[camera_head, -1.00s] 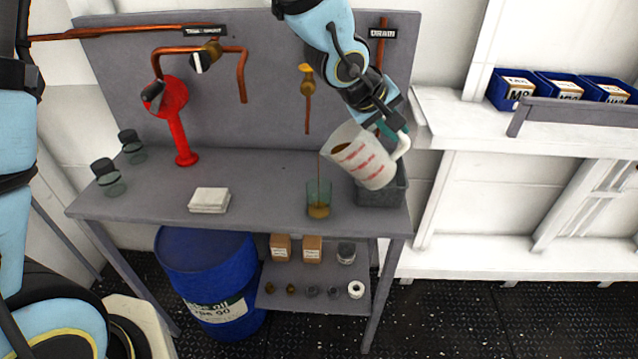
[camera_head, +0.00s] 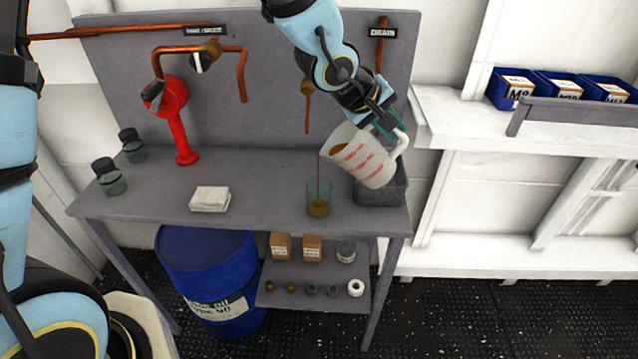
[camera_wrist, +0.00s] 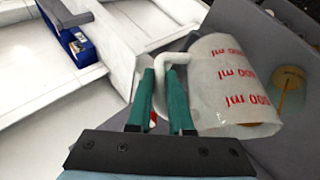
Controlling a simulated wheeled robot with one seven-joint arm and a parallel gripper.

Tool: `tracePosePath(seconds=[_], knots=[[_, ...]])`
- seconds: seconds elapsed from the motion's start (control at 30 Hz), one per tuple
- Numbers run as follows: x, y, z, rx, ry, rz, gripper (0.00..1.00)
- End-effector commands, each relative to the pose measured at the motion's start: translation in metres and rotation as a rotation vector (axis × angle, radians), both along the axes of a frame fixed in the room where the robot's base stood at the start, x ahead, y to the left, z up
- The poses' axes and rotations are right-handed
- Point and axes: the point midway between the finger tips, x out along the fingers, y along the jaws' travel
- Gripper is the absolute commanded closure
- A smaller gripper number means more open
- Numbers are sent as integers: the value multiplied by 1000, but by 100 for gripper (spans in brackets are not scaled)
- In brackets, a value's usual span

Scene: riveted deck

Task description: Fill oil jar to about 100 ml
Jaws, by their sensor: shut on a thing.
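A white measuring jug (camera_head: 362,160) with red markings is tilted to the left above the bench. A thin brown stream of oil (camera_head: 318,178) runs from its lip down into a clear greenish glass jar (camera_head: 318,200) on the bench. The jar holds brown oil low down; the exact level cannot be read. My gripper (camera_head: 384,128) is shut on the jug's handle. In the wrist view the green fingers of my gripper (camera_wrist: 163,105) close on the handle of the jug (camera_wrist: 222,75), and the jar with oil (camera_wrist: 290,85) shows at the right.
A dark grey drain tray (camera_head: 395,187) sits just right of the jar, partly behind the jug. White folded cloths (camera_head: 210,199) lie left of the jar. A red pump (camera_head: 180,120) and two dark-lidded jars (camera_head: 110,178) stand further left. Copper pipes (camera_head: 307,110) hang on the back panel.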

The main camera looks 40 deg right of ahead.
Motion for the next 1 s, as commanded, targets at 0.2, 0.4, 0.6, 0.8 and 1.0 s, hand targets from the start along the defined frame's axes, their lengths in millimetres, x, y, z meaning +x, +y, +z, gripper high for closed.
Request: tracePosePath(seconds=[0.2, 0.4, 0.6, 0.8, 1.0], knots=[[0, 0, 1, -8, 5, -1, 100], [1, 1, 2, -14, 11, -1, 100], [1, 2, 2, -21, 14, 0, 100], [2, 2, 2, -25, 18, 0, 100], [2, 3, 2, -30, 23, 1, 100]])
